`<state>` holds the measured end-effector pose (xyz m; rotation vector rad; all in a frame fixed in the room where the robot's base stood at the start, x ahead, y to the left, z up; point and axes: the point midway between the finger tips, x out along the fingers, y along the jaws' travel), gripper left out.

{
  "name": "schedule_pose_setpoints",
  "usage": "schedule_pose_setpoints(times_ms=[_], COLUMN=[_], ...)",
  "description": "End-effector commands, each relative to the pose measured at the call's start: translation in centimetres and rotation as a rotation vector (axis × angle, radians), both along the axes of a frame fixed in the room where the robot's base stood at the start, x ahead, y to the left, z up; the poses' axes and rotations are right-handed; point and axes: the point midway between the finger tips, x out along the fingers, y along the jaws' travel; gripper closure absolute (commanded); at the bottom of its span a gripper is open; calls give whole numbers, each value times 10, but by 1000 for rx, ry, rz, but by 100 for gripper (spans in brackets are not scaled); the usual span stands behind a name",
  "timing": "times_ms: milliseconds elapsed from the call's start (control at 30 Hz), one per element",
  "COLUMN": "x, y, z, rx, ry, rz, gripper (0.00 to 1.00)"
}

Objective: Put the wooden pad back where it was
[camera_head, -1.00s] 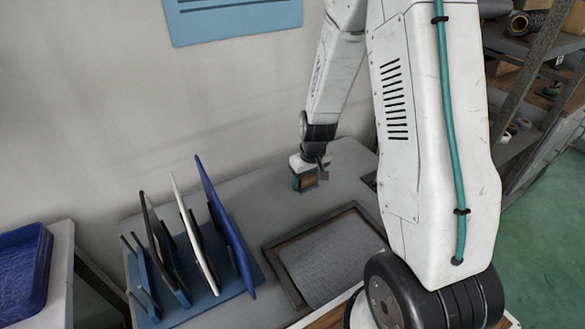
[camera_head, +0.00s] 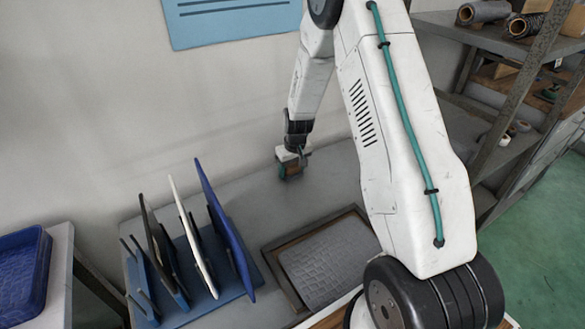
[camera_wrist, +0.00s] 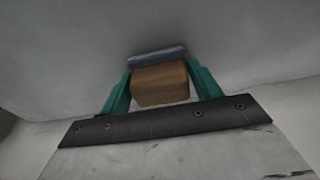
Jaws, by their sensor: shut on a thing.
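My gripper (camera_head: 291,165) is shut on the wooden pad (camera_head: 294,172), a small brown block, near the back edge of the grey table. In the wrist view the pad (camera_wrist: 160,84) sits between the two teal fingers of my gripper (camera_wrist: 160,76), with a grey-blue strip along its far side. I cannot tell whether the pad touches the table top or hangs just above it.
A blue rack (camera_head: 205,302) with upright dark, white and blue panels stands on the table's left. A dark-framed tray (camera_head: 282,276) with a grey textured panel lies to the right. A blue bin (camera_head: 45,262) stands far left. Table around the pad is clear.

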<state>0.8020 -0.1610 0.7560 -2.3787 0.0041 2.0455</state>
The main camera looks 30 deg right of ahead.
Motion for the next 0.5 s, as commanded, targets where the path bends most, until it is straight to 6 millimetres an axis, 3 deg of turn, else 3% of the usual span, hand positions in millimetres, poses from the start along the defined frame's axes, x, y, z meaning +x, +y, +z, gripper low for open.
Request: schedule_pose_setpoints(times_ms=[267, 300, 367, 500], x=[0, 0, 0, 0], y=[0, 0, 0, 0], z=[-2, -2, -2, -2], rx=[0, 0, 0, 0], ry=[-1, -1, -1, -1], rz=[0, 0, 1, 1], gripper=[62, 31, 15, 15])
